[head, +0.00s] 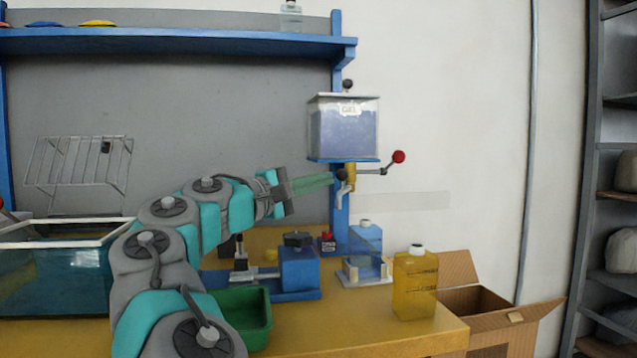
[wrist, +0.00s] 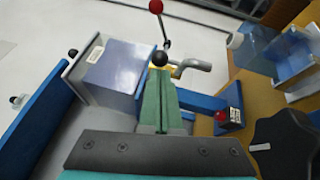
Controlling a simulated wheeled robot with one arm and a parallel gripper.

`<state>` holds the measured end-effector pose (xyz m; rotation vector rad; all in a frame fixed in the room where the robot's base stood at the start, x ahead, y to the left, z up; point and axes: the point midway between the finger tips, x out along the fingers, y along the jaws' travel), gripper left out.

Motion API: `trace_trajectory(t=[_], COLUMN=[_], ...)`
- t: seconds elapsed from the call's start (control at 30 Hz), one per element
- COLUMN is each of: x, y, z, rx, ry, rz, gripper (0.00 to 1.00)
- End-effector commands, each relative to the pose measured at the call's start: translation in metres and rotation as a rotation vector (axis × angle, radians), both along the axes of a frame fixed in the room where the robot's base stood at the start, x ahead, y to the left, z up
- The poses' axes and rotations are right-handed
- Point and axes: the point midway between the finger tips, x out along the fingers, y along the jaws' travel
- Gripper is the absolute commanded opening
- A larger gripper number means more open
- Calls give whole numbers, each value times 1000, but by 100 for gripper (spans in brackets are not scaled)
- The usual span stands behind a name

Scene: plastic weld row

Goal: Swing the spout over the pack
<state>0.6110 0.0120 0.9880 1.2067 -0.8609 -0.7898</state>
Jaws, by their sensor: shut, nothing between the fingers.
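The spout (head: 341,194) is a bent pipe below a brass valve (head: 351,176) under the gel tank (head: 344,130). It also shows in the wrist view (wrist: 192,66), bent to the right. A black ball knob (head: 342,175) sits by the valve. My gripper (head: 330,180) is shut and empty. Its green fingertips (wrist: 160,78) are right at the black knob in the wrist view; I cannot tell whether they touch. A clear blue pack (head: 366,240) with a white cap stands upright in a cradle, below and a little right of the spout.
A red-ball lever (head: 398,157) sticks out right of the valve. A blue post (head: 340,222) stands behind. On the bench (head: 370,325) are a blue clamp device (head: 299,268), a green bin (head: 250,318) and a yellow bottle (head: 414,284). A cardboard box (head: 500,320) stands at right.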

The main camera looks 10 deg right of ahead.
Motion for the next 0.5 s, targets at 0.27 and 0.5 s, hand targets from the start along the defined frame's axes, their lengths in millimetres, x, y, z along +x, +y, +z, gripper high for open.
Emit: trace_trajectory(t=[0.27, 0.5], x=[-3, -5], y=[-2, -4], z=[-1, 0], rx=[-1, 0], ry=[-1, -2], rz=[35, 57], gripper=[0, 0])
